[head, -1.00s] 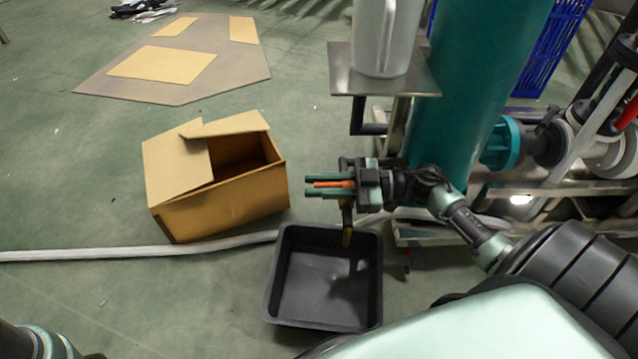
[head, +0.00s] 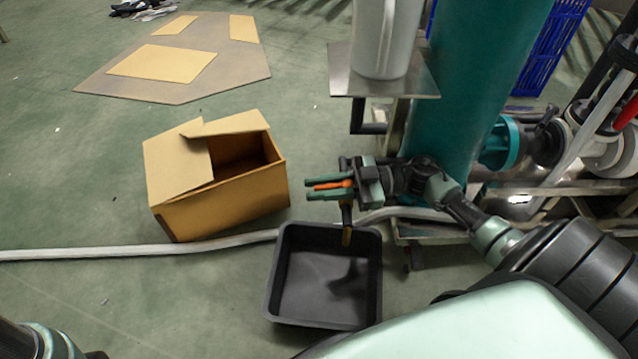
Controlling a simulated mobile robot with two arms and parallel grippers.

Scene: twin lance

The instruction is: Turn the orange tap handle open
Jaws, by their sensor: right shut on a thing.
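The orange tap handle (head: 333,184) lies between the green-tipped fingers of my right gripper (head: 328,187), which is shut on it. The handle points left and is slightly tilted in the head view. The brass tap spout (head: 347,236) hangs below the gripper, above a black tray (head: 318,325) on the floor. The tap's body is largely hidden behind my right gripper. My left gripper does not show; only a part of my left arm is at the lower left corner.
A large teal column (head: 480,80) stands behind the tap. A metal shelf (head: 345,70) with a white jug (head: 385,35) is above it. An open cardboard box (head: 225,200) and a pale hose (head: 120,252) lie on the floor to the left.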

